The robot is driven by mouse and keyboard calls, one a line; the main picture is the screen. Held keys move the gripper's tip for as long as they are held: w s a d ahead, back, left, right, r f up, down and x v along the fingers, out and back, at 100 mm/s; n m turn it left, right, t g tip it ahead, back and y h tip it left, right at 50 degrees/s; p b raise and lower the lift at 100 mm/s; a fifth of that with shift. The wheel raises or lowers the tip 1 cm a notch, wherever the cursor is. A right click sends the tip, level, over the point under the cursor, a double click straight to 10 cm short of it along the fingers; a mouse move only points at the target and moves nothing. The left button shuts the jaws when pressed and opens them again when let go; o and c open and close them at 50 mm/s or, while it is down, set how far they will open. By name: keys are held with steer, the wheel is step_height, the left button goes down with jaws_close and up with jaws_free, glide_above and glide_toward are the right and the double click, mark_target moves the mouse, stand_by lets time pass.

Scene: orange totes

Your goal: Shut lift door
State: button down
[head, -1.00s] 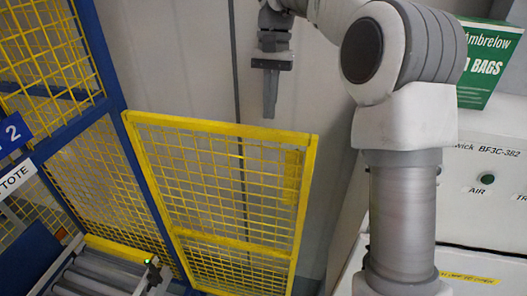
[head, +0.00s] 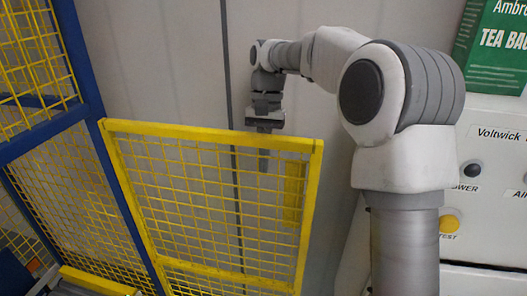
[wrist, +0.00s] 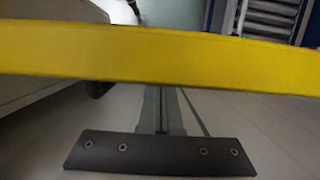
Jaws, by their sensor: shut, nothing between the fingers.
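The lift door is a yellow-framed mesh panel (head: 215,133). In the head view it reaches right from beside a blue post, with its right edge apart from any frame. My gripper (head: 263,162) is shut and empty, pointing down on the far side of the door. Its fingers show through the mesh just below the top rail. In the wrist view the yellow top rail (wrist: 150,55) crosses the picture and hides part of the view beyond my gripper's fingers (wrist: 165,115). I cannot tell whether the fingers touch the door.
A blue post and yellow mesh fence (head: 60,165) stand at the left. A pale wall (head: 165,60) is behind the door. A white machine panel with buttons (head: 495,175) and a green tea bag box (head: 495,45) are at the right. Rollers (wrist: 270,18) show in the wrist view.

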mark_target(262, 181)
steer(key=shift+x, duration=2.5)
steer(key=shift+a, duration=0.1)
